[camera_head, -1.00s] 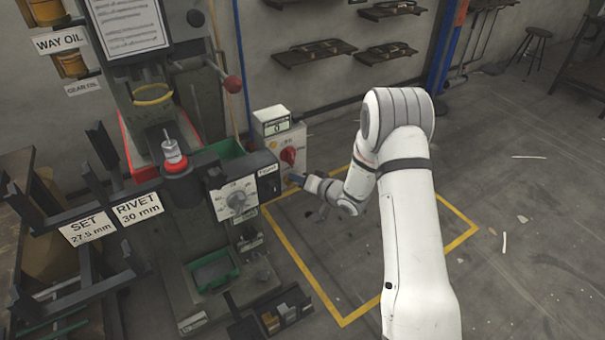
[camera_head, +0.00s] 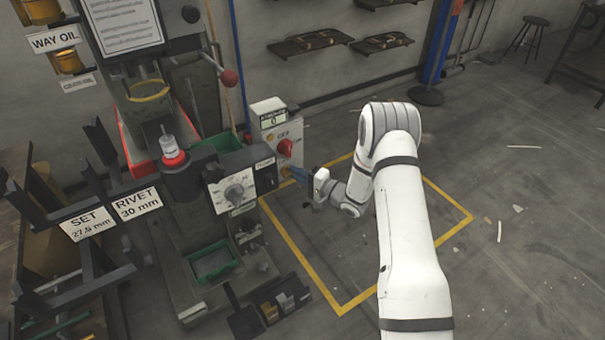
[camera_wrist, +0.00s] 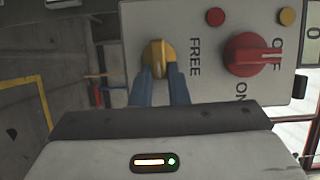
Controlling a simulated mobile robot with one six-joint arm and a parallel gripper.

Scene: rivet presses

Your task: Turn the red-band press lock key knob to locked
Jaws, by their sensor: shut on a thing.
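The yellow lock key knob (camera_wrist: 158,52) sits on the pale control panel (camera_wrist: 200,20) in the wrist view. Its grip runs roughly up and down the picture, with the word FREE on its right, printed sideways. My gripper (camera_wrist: 160,73) is shut on the knob, one blue finger on each side of its lower part. In the head view my gripper (camera_head: 291,172) reaches from the right to the panel's lower part, where the knob is mostly hidden. The press has a red band (camera_head: 173,160) around its post. A locked label is not visible.
A red rotary switch (camera_wrist: 250,55) marked OFF and ON is close beside the knob. Red and yellow round lamps or buttons (camera_wrist: 215,17) are above it. A grey dial box (camera_head: 238,190) juts out left of the panel. The floor to the right is open.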

